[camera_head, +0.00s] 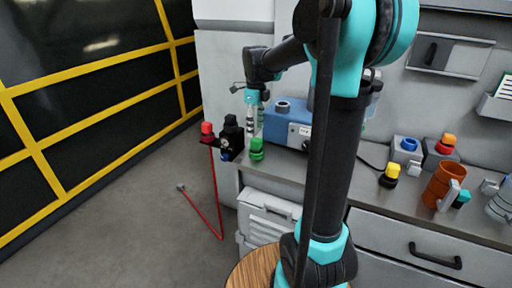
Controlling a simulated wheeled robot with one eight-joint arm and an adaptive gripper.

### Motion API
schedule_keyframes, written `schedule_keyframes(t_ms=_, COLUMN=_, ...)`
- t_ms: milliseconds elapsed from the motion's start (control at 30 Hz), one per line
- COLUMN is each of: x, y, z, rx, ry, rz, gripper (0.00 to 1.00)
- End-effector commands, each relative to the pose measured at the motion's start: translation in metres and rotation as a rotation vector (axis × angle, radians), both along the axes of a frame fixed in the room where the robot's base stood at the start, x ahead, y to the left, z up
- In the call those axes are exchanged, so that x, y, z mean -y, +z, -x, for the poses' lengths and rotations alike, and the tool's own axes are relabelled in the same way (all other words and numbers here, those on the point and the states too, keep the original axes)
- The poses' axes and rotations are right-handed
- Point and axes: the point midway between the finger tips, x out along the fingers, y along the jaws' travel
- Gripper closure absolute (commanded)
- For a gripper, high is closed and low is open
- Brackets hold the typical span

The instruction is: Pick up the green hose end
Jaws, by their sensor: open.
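The green hose end (257,149) is a small green capped piece standing near the left end of the grey counter (292,165), close to the front edge. My gripper (255,122) points down from the arm, above and slightly behind the green piece in the picture. Its two fingers are apart with nothing visible between them. There is a visible gap between the fingers and the green piece. The fingertips are small here, and their exact depth relative to the piece cannot be told.
A black fitting (232,137) and a red-capped end (207,128) with a red hose hang at the counter's left edge. A blue box (288,122) stands right of the gripper. An orange mug (442,186) and yellow cap (391,170) stand farther right. Floor at left is mostly clear.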

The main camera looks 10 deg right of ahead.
Motion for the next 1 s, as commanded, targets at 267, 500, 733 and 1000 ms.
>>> schedule_keyframes(t_ms=267, x=0.0, y=-0.028, z=0.0, rx=0.0, ry=0.0, rz=0.0, gripper=0.45)
schedule_keyframes(t_ms=500, x=0.001, y=-0.054, z=0.002, rx=0.0, ry=0.0, rz=0.0, gripper=0.45)
schedule_keyframes(t_ms=733, x=0.001, y=-0.078, z=0.002, rx=0.0, ry=0.001, rz=0.0, gripper=0.45)
schedule_keyframes(t_ms=1000, x=0.001, y=-0.08, z=0.002, rx=0.0, ry=0.001, rz=0.0, gripper=0.46)
